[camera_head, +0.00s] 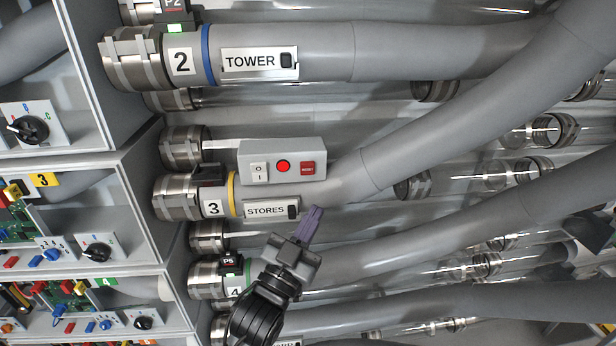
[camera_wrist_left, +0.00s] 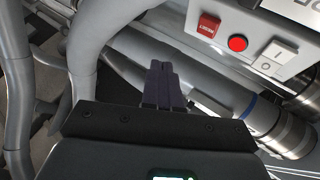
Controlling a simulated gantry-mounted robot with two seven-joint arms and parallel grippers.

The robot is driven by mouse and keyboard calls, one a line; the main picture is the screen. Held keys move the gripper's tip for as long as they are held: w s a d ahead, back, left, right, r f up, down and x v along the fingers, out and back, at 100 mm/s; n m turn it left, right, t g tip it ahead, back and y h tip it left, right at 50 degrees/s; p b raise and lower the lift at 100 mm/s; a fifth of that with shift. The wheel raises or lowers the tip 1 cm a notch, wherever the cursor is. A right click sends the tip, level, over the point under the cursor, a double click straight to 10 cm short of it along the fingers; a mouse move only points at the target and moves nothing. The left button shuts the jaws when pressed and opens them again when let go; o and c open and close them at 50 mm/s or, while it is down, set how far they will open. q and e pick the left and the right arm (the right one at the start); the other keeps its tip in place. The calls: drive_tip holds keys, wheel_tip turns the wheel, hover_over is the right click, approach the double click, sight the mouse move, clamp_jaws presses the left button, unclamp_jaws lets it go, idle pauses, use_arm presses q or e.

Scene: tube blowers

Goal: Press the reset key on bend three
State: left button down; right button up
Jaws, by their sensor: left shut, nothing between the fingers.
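The pipe marked 3 (camera_head: 213,209) has a yellow ring and a STORES label (camera_head: 266,210). A grey control box (camera_head: 250,176) sits just above that label. It carries a white rocker switch (camera_head: 259,171), a round red lamp or button (camera_head: 283,167) and a dark red RESET key (camera_head: 307,168). The key (camera_wrist_left: 208,26) also shows in the left wrist view, up and to the right of the fingers. My left gripper (camera_head: 310,222) is shut and empty, below and slightly right of the key, apart from it in the picture. My right gripper is not in view.
A TOWER pipe (camera_head: 330,52) marked 2 runs above the box. A pipe marked 4 (camera_head: 236,291) lies below, partly behind my left gripper. Grey cabinets (camera_head: 140,200) with knobs and coloured plugs stand at left. Clear tubes (camera_head: 485,178) lie behind the grey pipes.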

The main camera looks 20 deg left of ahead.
use_arm(q)
wheel_tip(320, 180, up, 2)
drive_tip(key=shift+r+t, duration=0.2)
drive_tip(key=shift+t, duration=0.1)
drive_tip(key=shift+w, duration=0.1)
approach(314, 163)
drive_tip(key=shift+s+d+r+b+x, duration=0.1)
drive_tip(key=shift+d+x, duration=0.05)
drive_tip(key=shift+x, duration=0.65)
drive_tip(key=shift+s+d+r+b+x, duration=0.1)
drive_tip(key=shift+b+x, duration=0.05)
drive_tip(key=shift+x, duration=0.6)
drive_tip(key=shift+d+r+b+x, duration=0.1)
drive_tip(key=shift+d+x, duration=0.05)
drive_tip(key=shift+x, duration=0.65)
drive_tip(key=shift+w+a, duration=0.1)
drive_tip(key=shift+w, duration=0.05)
idle(0.5)
drive_tip(key=shift+w+a, duration=0.1)
drive_tip(key=shift+w, duration=0.1)
drive_tip(key=shift+w+a, duration=0.2)
drive_tip(key=shift+w, duration=0.15)
idle(0.8)
idle(0.4)
drive_tip(key=shift+s+d+f, duration=0.1)
drive_tip(key=shift+s+d, duration=0.3)
drive_tip(key=shift+s, duration=0.3)
